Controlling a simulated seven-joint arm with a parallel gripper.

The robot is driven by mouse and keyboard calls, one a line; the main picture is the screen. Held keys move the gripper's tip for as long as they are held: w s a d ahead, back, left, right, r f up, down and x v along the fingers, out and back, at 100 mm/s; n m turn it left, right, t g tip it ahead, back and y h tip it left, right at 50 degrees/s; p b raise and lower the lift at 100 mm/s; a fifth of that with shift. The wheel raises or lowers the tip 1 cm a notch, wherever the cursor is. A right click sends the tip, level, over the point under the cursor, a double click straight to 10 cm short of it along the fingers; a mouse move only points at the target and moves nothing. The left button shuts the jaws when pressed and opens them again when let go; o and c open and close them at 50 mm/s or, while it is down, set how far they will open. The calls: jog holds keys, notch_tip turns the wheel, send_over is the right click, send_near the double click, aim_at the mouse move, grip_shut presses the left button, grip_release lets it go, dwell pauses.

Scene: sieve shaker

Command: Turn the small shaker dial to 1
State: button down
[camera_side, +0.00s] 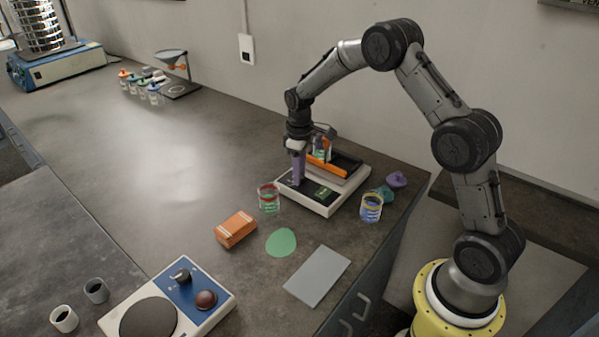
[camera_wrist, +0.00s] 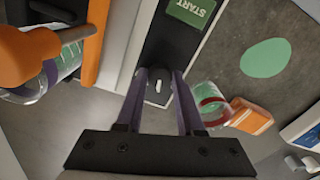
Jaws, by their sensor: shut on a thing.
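The small shaker (camera_side: 318,208) is a white-framed box with a dark front panel, standing on the bench in the middle of the side view. Its dial (camera_wrist: 158,86) is a dark round knob with a white pointer mark, seen in the wrist view. My gripper (camera_side: 297,181) points down at the left end of the panel. In the wrist view my gripper (camera_wrist: 158,74) has its purple fingers on either side of the dial, shut on it. The fingers hide the dial in the side view. No scale numbers are readable. A green START button (camera_wrist: 191,11) is on the same panel.
An orange holder (camera_side: 330,157) with a jar sits on the shaker. An orange box (camera_side: 235,229), a green disc (camera_side: 281,243) and a blue control unit (camera_side: 185,290) are in front.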

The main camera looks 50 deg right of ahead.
jog(key=shift+n, duration=0.9)
jog(key=c, duration=0.5)
grip_release()
jog(key=shift+r, duration=0.1)
notch_tip(320, 180, up, 14)
jog(key=shift+f, duration=0.15)
